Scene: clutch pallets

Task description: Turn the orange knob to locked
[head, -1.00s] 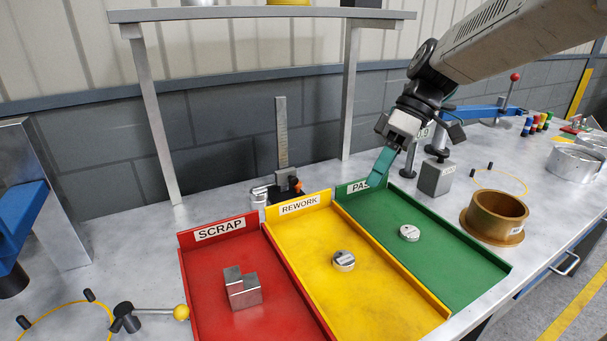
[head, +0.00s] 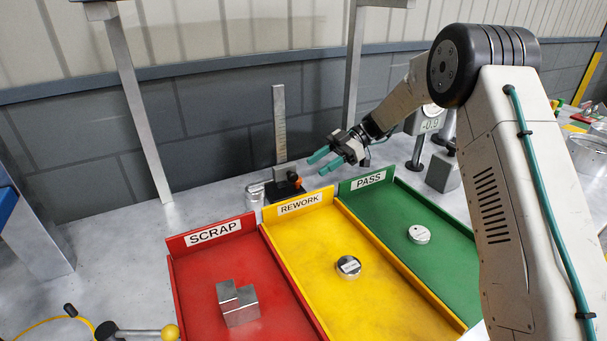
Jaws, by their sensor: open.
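The orange knob (head: 294,178) is a small knob on the side of the dark-based height gauge, low on its upright steel scale (head: 280,125). It stands behind the yellow tray. Which way the knob is turned is too small to tell. My gripper (head: 321,163) is open and empty, with two teal fingers spread and pointing left. In the picture it is just right of and slightly above the knob, apart from it.
Red SCRAP (head: 212,232), yellow REWORK (head: 300,204) and green PASS (head: 368,181) trays lie in front, each holding a metal part. A dial stand (head: 425,122) and grey block (head: 443,172) stand at right. Shelf posts (head: 137,100) rise behind.

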